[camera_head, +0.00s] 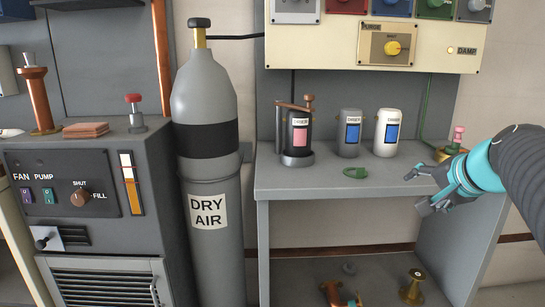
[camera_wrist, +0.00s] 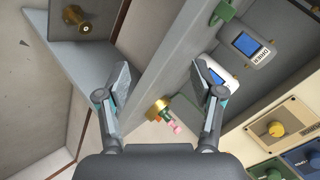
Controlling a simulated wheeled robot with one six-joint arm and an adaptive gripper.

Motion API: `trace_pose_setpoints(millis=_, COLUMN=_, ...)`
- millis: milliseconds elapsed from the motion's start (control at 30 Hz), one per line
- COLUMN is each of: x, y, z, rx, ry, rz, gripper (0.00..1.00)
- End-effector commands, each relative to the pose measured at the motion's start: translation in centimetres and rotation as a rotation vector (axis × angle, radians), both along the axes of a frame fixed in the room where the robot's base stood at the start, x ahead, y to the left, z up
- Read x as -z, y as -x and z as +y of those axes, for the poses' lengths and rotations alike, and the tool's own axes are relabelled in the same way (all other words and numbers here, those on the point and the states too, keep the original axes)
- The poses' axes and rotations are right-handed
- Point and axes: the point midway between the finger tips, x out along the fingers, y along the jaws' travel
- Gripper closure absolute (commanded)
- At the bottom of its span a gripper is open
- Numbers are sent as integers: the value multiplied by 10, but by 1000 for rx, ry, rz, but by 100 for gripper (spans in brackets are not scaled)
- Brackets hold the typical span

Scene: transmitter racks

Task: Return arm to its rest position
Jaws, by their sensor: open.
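My gripper (camera_head: 424,190) is at the right of the head view, in front of the right end of the grey shelf (camera_head: 310,182). Its two fingers are spread apart with nothing between them. In the wrist view my gripper (camera_wrist: 165,85) also shows open, with the shelf's edge running behind the fingers. My arm reaches in from the right edge of the head view.
Several canisters stand on the shelf, including a grey one (camera_head: 349,133) and a white one (camera_head: 387,133). A brass fitting with a pink knob (camera_head: 457,140) is close behind my arm. A dry air cylinder (camera_head: 207,150) stands left of the shelf.

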Motion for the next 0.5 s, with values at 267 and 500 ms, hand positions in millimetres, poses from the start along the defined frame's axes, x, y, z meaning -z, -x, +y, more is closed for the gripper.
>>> trace_pose_setpoints(millis=267, x=127, y=112, z=74, rx=-383, ry=395, rz=339, gripper=33)
trace_pose_setpoints(millis=500, x=186, y=188, z=115, rx=-653, ry=644, rz=423, gripper=33)
